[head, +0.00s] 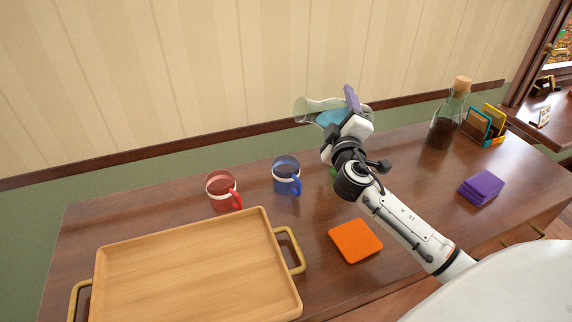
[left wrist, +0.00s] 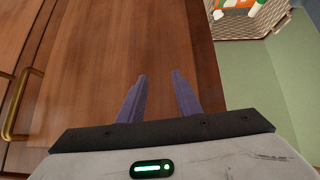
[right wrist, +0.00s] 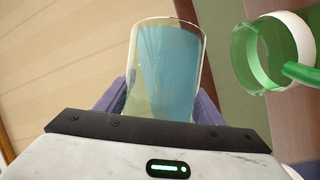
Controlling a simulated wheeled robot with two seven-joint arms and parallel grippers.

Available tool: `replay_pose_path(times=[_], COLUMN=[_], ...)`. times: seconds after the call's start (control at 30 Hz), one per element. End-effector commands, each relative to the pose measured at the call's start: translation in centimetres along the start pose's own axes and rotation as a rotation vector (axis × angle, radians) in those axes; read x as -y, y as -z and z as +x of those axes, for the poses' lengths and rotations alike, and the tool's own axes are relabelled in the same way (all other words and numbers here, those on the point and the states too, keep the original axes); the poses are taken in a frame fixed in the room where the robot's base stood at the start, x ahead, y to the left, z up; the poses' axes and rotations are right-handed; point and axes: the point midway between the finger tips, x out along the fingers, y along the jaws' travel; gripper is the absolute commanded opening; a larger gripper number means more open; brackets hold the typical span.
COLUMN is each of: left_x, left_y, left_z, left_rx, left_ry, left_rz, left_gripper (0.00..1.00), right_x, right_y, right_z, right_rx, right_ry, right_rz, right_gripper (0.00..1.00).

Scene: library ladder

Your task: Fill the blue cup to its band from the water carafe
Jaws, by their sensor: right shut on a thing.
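The blue cup (head: 287,178) stands upright on the table with a pale band near its rim; I cannot tell whether it holds water. My right gripper (head: 349,112) is shut on the clear water carafe (head: 321,112), which is raised and strongly tipped, mouth to the left, above and behind the blue cup in the head view. Blue water shows inside the carafe, also in the right wrist view (right wrist: 165,75). No falling stream is visible. My left gripper (left wrist: 160,95) is open and empty in the left wrist view; the head view does not show it.
A red cup (head: 221,191) stands left of the blue cup. A green cup (right wrist: 270,55) is mostly behind my right arm in the head view. A wooden tray (head: 190,265), orange coaster (head: 355,241), purple stack (head: 480,188) and corked dark bottle (head: 442,131) share the table.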

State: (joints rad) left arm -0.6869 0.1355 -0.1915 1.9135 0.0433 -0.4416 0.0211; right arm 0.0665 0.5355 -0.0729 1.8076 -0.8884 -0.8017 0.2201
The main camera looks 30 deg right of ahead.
Motion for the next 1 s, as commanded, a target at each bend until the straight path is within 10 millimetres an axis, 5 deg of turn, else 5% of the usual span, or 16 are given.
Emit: replay_pose_path(times=[1.0], left_x=[-0.42], left_y=[0.02], left_z=[0.85], left_rx=[-0.014], left_ry=[-0.008], left_rz=[0.006], left_gripper=[0.31], right_x=[0.14], right_y=[0.02], right_z=[-0.03], right_rx=[-0.033], right_ry=[-0.049], right_rz=[-0.099], right_gripper=[0.11])
